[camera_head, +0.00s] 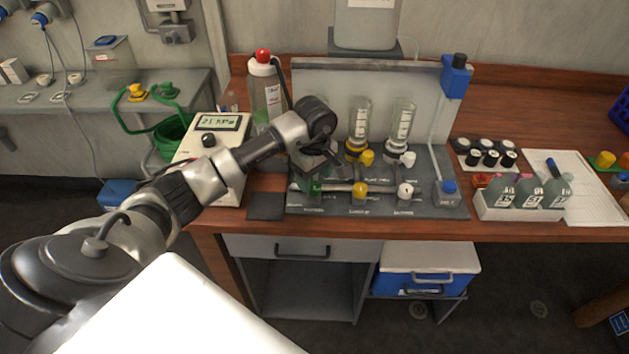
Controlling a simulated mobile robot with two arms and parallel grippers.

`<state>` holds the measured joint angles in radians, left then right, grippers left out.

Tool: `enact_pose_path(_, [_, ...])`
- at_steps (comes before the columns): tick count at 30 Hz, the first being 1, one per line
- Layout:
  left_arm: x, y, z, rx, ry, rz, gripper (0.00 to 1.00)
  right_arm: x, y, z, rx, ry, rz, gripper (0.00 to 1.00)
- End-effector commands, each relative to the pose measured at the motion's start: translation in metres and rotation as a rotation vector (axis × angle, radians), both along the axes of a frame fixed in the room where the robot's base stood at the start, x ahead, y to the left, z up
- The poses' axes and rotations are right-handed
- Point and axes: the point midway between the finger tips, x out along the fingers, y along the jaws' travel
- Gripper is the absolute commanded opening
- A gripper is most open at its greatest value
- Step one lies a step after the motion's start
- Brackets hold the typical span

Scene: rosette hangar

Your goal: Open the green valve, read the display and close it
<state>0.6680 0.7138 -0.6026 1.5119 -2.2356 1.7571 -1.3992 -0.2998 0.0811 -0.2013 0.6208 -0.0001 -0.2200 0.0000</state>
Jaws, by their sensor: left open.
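My left arm comes in from the left, and its open gripper (322,172) is over the left end of the grey valve panel (425,207). A small green part, likely the green valve (316,186), shows just below the gripper and is partly hidden by it. I cannot tell whether the fingers touch it or how the valve is turned. The display (220,122) is on a white box to the left of the panel; it shows dark digits too small to read surely. My right gripper is out of view.
Yellow (360,189) and white (405,190) valves sit right of the gripper, with two clear tubes behind. A red-capped bottle (268,100) stands behind my forearm. A rack of small bottles (497,210) and papers (590,195) lie farther right.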

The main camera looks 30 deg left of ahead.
Motion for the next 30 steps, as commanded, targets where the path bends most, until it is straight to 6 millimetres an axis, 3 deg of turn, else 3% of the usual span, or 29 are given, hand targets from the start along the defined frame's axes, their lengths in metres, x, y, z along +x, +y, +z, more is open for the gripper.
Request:
enact_pose_path(6, [0.000, -0.001, -0.024, -0.002, 0.001, 0.000, 0.61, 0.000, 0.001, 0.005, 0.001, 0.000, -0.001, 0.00])
enact_pose_path(17, [0.000, -0.001, -0.029, -0.001, -0.001, 0.000, 0.60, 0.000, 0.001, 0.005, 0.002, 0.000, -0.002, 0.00])
enact_pose_path(26, [0.000, -0.001, -0.029, -0.001, -0.001, 0.000, 0.14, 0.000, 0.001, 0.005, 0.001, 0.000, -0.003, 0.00])
enact_pose_path(30, [0.000, 0.000, -0.029, -0.001, -0.002, 0.003, 0.12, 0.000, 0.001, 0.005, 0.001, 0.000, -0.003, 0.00])
